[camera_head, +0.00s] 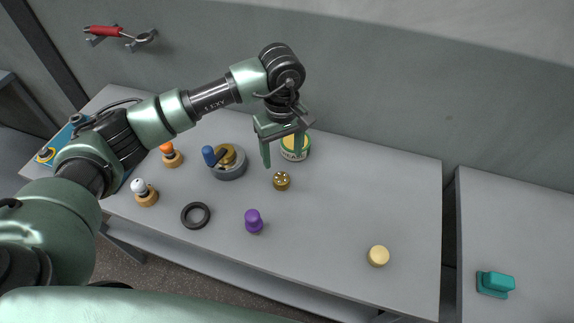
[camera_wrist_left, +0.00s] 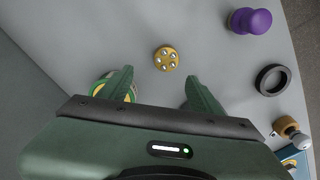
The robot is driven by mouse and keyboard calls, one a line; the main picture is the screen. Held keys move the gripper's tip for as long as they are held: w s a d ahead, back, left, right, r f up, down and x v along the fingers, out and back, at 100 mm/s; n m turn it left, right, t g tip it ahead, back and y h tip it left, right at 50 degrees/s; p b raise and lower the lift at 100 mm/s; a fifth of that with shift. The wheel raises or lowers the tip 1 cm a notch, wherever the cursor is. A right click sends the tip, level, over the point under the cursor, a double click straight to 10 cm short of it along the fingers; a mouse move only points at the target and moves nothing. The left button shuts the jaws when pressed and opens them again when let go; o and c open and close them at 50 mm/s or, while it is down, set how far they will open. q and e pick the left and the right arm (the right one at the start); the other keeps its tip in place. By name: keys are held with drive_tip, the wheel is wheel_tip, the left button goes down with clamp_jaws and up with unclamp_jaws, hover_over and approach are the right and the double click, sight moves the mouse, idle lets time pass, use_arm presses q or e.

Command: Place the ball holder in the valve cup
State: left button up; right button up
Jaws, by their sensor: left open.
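The ball holder appears to be the small brass disc (camera_head: 282,181) with several shiny balls in its top, upright on the grey table. It also shows in the left wrist view (camera_wrist_left: 167,58), just beyond the fingertips and between their lines. The valve cup appears to be the grey round cup (camera_head: 229,173) with a brass part and a blue handle (camera_head: 209,156), left of the disc. My left gripper (camera_head: 282,157) is open and empty above the table, fingers downward; it also shows in the left wrist view (camera_wrist_left: 158,78). My right gripper is not in view.
A yellow-topped can (camera_head: 295,149) stands behind the left gripper, partly hidden. A black ring (camera_head: 196,215), purple knob (camera_head: 253,221), white-topped piece (camera_head: 145,193), orange-topped piece (camera_head: 170,155) and cream disc (camera_head: 378,256) stand around. The table's right part is mostly clear.

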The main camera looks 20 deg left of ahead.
sight(281, 177)
use_arm(q)
drive_tip(key=shift+s+f, duration=0.25)
drive_tip(key=shift+f, duration=0.05)
drive_tip(key=shift+s+a+f+p, duration=0.1)
drive_tip(key=shift+s+f+p, duration=0.2)
drive_tip(key=shift+f+p, duration=0.25)
drive_tip(key=shift+s+f+p, duration=0.25)
drive_tip(key=shift+f+p, duration=0.15)
drive_tip(key=shift+f, duration=0.2)
drive_tip(key=f+p, duration=0.1)
drive_tip(key=f, duration=0.2)
drive_tip(key=shift+w, duration=0.2)
drive_tip(key=shift+f, duration=0.6)
drive_tip(key=c, duration=1.3)
clamp_jaws()
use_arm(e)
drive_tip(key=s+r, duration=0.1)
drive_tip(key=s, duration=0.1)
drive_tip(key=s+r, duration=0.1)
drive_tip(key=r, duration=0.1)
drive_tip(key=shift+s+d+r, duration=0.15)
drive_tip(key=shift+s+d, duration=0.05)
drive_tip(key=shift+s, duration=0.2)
